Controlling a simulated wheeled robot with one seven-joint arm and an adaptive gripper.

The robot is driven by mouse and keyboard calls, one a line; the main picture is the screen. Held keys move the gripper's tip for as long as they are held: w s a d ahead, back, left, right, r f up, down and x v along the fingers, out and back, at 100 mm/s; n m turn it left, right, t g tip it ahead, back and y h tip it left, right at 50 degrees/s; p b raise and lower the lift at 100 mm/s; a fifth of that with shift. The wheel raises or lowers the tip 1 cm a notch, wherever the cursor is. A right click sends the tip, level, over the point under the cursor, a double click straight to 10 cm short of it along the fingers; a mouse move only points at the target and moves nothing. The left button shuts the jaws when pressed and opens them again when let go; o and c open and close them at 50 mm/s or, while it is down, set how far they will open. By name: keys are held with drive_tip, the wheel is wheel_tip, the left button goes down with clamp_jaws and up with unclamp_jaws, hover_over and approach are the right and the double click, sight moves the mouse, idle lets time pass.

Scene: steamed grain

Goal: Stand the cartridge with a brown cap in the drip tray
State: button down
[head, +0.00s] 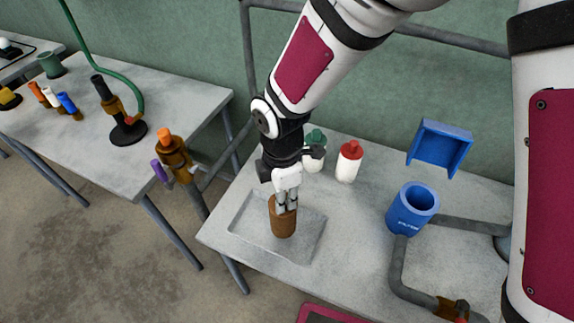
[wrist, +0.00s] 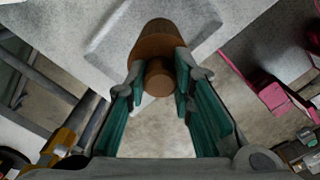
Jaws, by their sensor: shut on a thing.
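The brown cartridge (head: 283,222) is upright over the drip tray (head: 250,238), a shallow grey tray on the near table. My gripper (head: 287,203) points down and is shut on its narrower top. In the wrist view the brown cartridge (wrist: 160,45) sits between the teal-padded fingers of my gripper (wrist: 159,85), and part of the drip tray (wrist: 105,42) shows behind it. The cartridge's base is inside the tray's outline in the head view. I cannot tell whether it touches the tray floor.
A red-capped white bottle (head: 348,163) and a green-capped one (head: 315,152) stand behind the tray. A blue filter housing (head: 411,210) with pipework stands to the right, below a blue bracket (head: 440,146). An orange-handled valve (head: 174,155) is left, beyond a gap between tables.

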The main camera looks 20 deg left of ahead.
drive_tip(key=shift+w+a+f, duration=0.1)
drive_tip(key=shift+w+a, duration=0.15)
drive_tip(key=shift+a, duration=0.3)
drive_tip(key=shift+w+a+f, duration=0.1)
drive_tip(key=shift+w+a, duration=0.15)
drive_tip(key=shift+a, duration=0.25)
drive_tip(key=shift+f, duration=1.75)
drive_tip(key=c, duration=1.4)
unclamp_jaws()
wheel_tip(320, 180, up, 12)
drive_tip(key=shift+d+r, duration=0.1)
drive_tip(key=shift+r, duration=0.1)
